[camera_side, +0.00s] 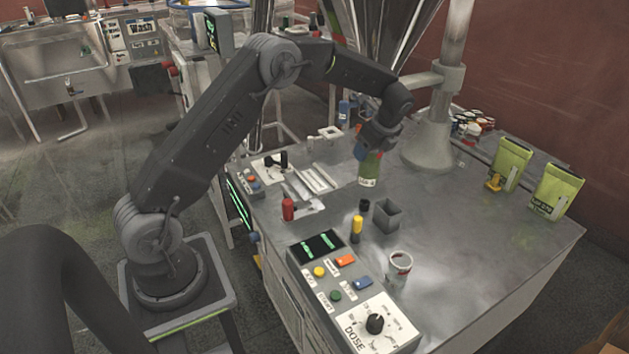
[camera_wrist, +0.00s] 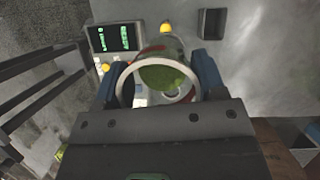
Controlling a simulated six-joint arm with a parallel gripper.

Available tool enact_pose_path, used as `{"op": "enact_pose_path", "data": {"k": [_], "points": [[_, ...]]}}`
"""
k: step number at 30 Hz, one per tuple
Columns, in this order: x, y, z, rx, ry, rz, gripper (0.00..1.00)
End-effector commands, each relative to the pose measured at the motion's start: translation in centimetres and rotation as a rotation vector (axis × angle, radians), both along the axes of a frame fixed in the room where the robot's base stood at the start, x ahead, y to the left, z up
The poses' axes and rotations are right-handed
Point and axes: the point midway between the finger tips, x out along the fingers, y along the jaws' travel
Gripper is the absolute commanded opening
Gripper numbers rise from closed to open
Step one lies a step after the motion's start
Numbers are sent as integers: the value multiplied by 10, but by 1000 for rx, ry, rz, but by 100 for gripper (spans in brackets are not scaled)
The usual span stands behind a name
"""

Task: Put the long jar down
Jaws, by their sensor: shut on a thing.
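The long jar (camera_side: 369,170) is upright, green with a pale label low on its side. In the side view it is below my gripper (camera_side: 369,150), over the bare metal table between the slotted plate and the funnel stand. I cannot tell whether its base touches the table. In the wrist view I look down into the jar's pale round rim (camera_wrist: 158,66), with green powder inside. My gripper (camera_wrist: 157,82) is shut on it, one blue finger on each side. The jar's lower part is mostly hidden in the wrist view.
The control panel (camera_side: 353,290) is at the front edge. Green pouches (camera_side: 511,163) stand at the right. The table's right middle is clear.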

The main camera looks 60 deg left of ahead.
Motion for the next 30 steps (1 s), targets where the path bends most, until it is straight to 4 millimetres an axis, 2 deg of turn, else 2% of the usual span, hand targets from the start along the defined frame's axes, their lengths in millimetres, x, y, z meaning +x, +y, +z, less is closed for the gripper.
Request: {"op": "enact_pose_path", "data": {"k": [1, 3, 12, 23, 30], "points": [[-1, 15, -2, 1, 0, 142, 37], [-4, 32, -4, 0, 0, 352, 37], [-24, 102, -7, -1, 0, 1257, 37], [-54, 173, -5, -3, 5, 2229, 37], [-79, 222, -1, -3, 5, 2892, 37]]}}
